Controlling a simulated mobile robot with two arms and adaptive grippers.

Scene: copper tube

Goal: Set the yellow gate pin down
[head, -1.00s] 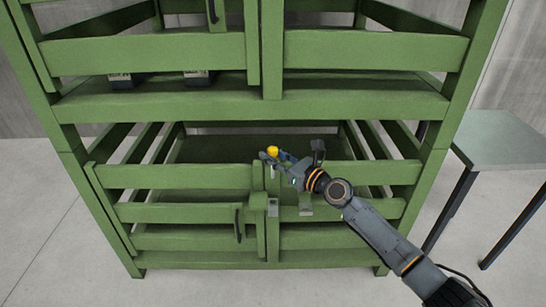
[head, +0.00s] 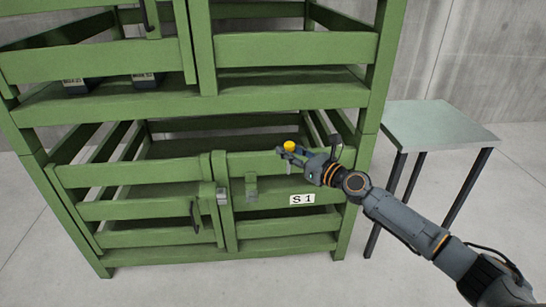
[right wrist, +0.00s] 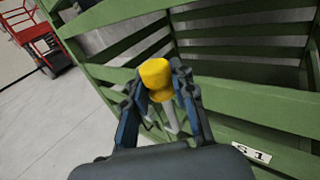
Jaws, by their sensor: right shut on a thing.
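The yellow gate pin (head: 290,145) is in my right gripper (head: 289,154), in front of the lower right gate of the green rack. In the right wrist view the pin's yellow head (right wrist: 155,78) shows between the two fingers (right wrist: 160,92), with a grey shank below it. The right gripper is shut on the pin and holds it near the height of the gate's top rail. My left gripper is not in view.
The green rack (head: 290,92) fills the left and middle. A small table (head: 440,125) with a bare grey-green top stands to its right. A label "S 1" (head: 302,199) is on the lower gate. A red cart (right wrist: 40,42) stands far off in the wrist view.

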